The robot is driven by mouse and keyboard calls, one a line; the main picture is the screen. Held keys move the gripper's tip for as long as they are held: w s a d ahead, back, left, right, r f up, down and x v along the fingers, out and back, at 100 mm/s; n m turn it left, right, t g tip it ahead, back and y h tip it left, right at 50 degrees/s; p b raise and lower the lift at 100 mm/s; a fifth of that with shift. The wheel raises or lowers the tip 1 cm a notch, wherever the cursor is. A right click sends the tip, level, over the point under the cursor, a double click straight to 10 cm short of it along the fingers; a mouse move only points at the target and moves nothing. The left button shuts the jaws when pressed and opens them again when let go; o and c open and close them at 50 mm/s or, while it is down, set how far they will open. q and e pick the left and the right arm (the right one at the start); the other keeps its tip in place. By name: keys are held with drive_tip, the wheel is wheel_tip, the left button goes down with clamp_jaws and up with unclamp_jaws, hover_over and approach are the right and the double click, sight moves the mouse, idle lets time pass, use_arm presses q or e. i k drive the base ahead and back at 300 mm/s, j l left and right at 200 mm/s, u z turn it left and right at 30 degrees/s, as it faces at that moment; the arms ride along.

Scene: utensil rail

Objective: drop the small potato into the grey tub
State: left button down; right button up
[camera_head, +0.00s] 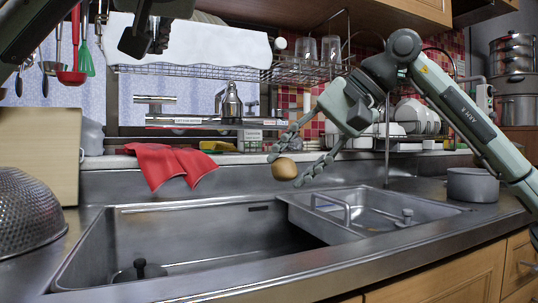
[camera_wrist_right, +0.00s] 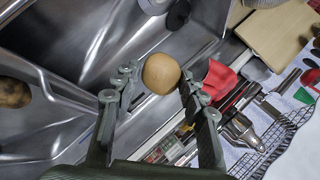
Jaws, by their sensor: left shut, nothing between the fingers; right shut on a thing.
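The small potato (camera_head: 285,169), tan and round, is held between the fingertips of my right gripper (camera_head: 293,165), above the back part of the sink. In the right wrist view the potato (camera_wrist_right: 161,73) sits between the two fingers of the gripper (camera_wrist_right: 160,90). A round grey vessel (camera_head: 472,185), which looks like the grey tub, stands on the counter right of the sink, well apart from the gripper. Its inside is hidden. My left gripper (camera_head: 146,37) is shut and empty at the upper left, in front of the dish rack.
The steel sink (camera_head: 200,235) has an inset basin (camera_head: 375,215) at its right. A second, darker potato (camera_wrist_right: 13,92) lies at the left of the wrist view. A red cloth (camera_head: 168,165) hangs over the back ledge. A wire rack (camera_head: 200,70) and faucet (camera_head: 230,105) are behind.

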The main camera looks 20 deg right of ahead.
sight(464, 201)
drive_tip(key=k+l, duration=0.8)
drive_tip(key=l, duration=0.15)
